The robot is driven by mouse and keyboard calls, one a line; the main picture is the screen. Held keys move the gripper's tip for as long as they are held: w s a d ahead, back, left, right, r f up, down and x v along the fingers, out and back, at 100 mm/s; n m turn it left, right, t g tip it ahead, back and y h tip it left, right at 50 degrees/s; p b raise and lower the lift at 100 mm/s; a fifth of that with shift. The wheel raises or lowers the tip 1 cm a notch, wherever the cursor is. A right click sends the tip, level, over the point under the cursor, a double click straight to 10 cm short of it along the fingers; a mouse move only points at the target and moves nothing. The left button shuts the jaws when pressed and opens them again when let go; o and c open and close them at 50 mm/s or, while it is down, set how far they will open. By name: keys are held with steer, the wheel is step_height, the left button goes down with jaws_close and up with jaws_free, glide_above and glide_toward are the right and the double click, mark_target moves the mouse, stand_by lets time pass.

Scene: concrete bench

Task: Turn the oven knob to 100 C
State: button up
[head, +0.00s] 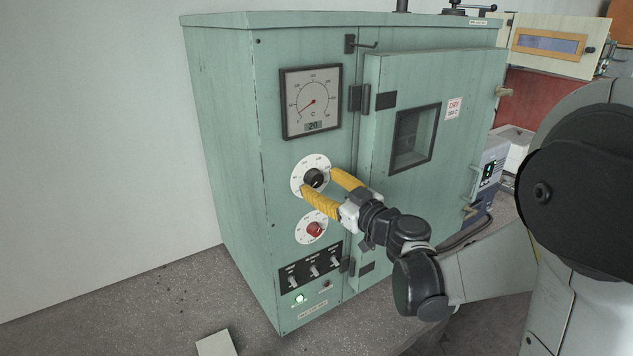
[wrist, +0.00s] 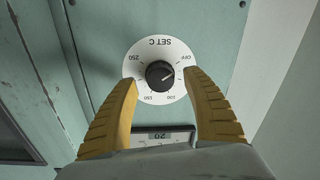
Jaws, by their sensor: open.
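The oven (head: 225,130) is a pale green cabinet. Its black set knob (wrist: 159,74) sits at the centre of a white dial marked SET C (wrist: 160,46), which is upside down in the wrist view. The knob's white mark points right, between OFF and 100 on the dial. The same knob (head: 314,178) also shows in the head view. My gripper (head: 319,181) has yellow ribbed fingers. They are open, one on each side of the knob, with a visible gap to it in the wrist view (wrist: 161,78).
Above the dial is a temperature gauge (head: 311,101) with a display reading 20. Below it are a red knob (head: 314,228) and a switch panel (head: 312,264). The closed oven door (head: 436,70) is to the right. A white sheet (head: 216,344) lies on the bench.

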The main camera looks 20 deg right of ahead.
steer(key=shift+x, duration=0.85)
steer(key=c, duration=1.2)
steer(key=shift+m, duration=0.3)
